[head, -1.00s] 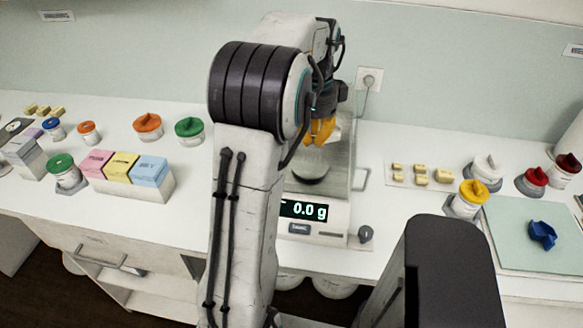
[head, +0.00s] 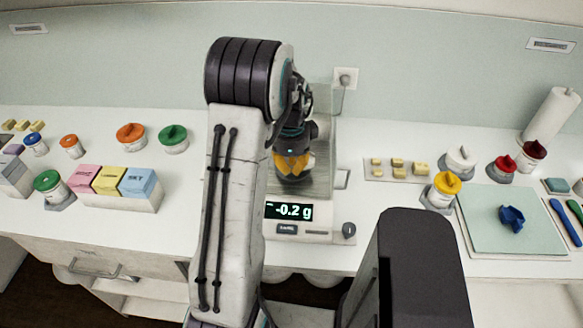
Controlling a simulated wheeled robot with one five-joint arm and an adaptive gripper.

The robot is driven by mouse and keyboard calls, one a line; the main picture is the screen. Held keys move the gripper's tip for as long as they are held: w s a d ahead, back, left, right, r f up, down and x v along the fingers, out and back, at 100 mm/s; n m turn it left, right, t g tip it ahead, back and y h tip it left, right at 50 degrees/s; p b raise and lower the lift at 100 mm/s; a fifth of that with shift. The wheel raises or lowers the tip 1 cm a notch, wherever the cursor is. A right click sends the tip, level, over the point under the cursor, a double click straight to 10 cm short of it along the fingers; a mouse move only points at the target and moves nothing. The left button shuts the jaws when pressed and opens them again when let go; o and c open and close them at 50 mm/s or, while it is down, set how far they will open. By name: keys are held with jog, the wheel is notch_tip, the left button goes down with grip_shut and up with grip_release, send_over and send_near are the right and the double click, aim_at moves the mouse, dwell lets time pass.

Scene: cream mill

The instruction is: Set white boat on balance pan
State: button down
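The balance (head: 298,227) stands on the counter in the middle, its display reading -0.2 g. Its dark round pan (head: 293,180) shows partly beneath my gripper (head: 293,174). My gripper's orange fingers point down inside the balance's clear enclosure, just over the pan. The fingers are small and partly dark against the pan, so I cannot tell whether they are open or shut. I cannot make out a white boat in or under them. A blue boat-like piece (head: 512,218) lies on the pale green mat (head: 480,236) at the right.
Small cream blocks (head: 397,166) lie right of the balance. A box of coloured packs (head: 118,195) stands left. A paper roll (head: 551,118) stands far right.

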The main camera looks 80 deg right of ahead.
jog(key=shift+f, duration=1.15)
jog(key=c, duration=1.4)
grip_release()
jog(key=shift+r, duration=0.15)
